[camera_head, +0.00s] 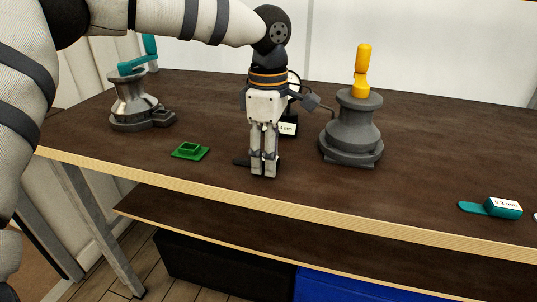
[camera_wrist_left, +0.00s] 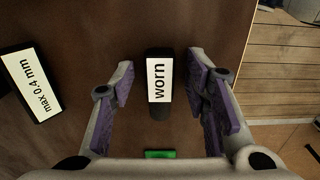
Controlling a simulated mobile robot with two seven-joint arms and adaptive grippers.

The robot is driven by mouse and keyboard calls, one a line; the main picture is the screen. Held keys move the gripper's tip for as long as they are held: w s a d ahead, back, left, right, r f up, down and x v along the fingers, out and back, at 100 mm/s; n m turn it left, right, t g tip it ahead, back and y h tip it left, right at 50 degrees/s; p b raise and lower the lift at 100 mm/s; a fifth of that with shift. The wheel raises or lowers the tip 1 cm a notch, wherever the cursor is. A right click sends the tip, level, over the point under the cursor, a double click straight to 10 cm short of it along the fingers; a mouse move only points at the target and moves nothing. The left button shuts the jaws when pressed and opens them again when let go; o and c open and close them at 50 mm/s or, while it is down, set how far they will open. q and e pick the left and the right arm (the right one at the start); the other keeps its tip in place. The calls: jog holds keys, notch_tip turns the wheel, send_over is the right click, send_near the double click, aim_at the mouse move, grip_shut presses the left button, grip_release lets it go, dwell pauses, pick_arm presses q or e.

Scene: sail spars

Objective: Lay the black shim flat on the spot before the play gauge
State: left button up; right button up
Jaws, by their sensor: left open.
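The black shim (camera_wrist_left: 157,82) has a white label reading "worn" and lies on the table between the spread fingers of my left gripper (camera_wrist_left: 160,95) in the left wrist view. In the head view my left gripper (camera_head: 264,172) points straight down near the table's front edge. The shim's dark tongue (camera_head: 242,161) sticks out to its left there; the rest is hidden. The fingers are apart, with gaps on both sides of the shim. A black sign (camera_wrist_left: 33,82) reads "max 0.4 mm"; it is partly hidden behind the gripper in the head view (camera_head: 288,127).
A grey winch with a yellow handle (camera_head: 352,130) stands right of the gripper. Another with a teal handle (camera_head: 130,100) stands far left. A green square piece (camera_head: 190,150) lies left of the gripper. A teal shim (camera_head: 492,208) labelled "0.2 mm" lies at right.

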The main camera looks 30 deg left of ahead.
pick_arm(q)
notch_tip(320, 180, up, 12)
jog(key=shift+f, duration=0.1)
dwell(0.4)
